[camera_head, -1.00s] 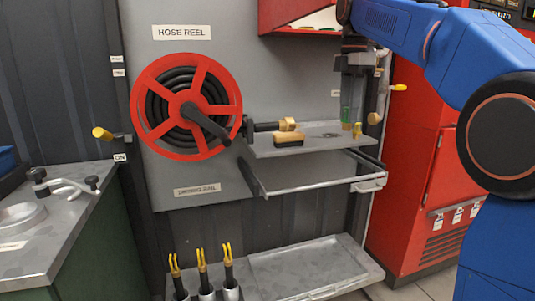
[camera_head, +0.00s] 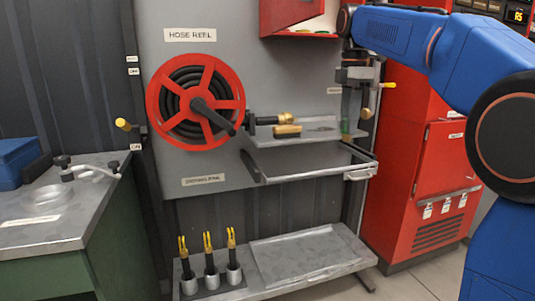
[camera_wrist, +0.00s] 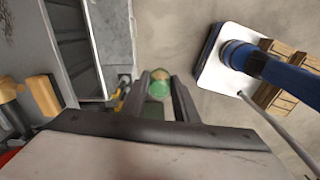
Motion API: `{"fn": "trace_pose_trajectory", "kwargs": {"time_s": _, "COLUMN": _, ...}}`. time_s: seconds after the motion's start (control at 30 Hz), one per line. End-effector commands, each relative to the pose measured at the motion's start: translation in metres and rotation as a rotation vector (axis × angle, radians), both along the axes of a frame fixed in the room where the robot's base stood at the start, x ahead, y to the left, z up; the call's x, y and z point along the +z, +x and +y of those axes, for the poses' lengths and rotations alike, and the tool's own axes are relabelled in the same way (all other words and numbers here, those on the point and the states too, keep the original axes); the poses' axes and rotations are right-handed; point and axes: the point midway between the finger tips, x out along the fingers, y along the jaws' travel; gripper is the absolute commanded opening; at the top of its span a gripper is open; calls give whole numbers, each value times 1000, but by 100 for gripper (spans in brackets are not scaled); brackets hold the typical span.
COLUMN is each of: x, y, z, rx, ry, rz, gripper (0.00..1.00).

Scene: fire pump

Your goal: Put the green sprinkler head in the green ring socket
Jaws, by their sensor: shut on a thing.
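My gripper (camera_head: 348,125) hangs pointing down near the right end of the grey shelf in the head view. In the wrist view my gripper (camera_wrist: 161,92) is shut on the green sprinkler head (camera_wrist: 160,84), which shows as a green, rounded piece with a tan top between the two dark fingers. In the head view only a small green bit of the sprinkler head (camera_head: 345,127) shows at the fingertips. I cannot make out the green ring socket in either view.
The red hose reel (camera_head: 196,101) is at left, a red cabinet (camera_head: 440,165) at right. Black-and-yellow tools (camera_head: 208,262) stand in cups low down.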

Motion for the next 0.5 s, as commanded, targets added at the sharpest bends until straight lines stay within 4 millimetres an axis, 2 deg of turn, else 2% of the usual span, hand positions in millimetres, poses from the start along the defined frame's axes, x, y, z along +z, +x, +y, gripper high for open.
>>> {"fn": "trace_pose_trajectory", "kwargs": {"time_s": 0.27, "x": -54, "y": 4, "z": -5, "rx": -118, "ry": 0, "rz": 5, "gripper": 4}}
{"fn": "trace_pose_trajectory", "kwargs": {"time_s": 0.37, "x": -87, "y": 6, "z": -8, "rx": -190, "ry": -1, "rz": 8, "gripper": 4}}
{"fn": "trace_pose_trajectory", "kwargs": {"time_s": 0.5, "x": -153, "y": 12, "z": -14, "rx": -336, "ry": -2, "rz": 10, "gripper": 4}}
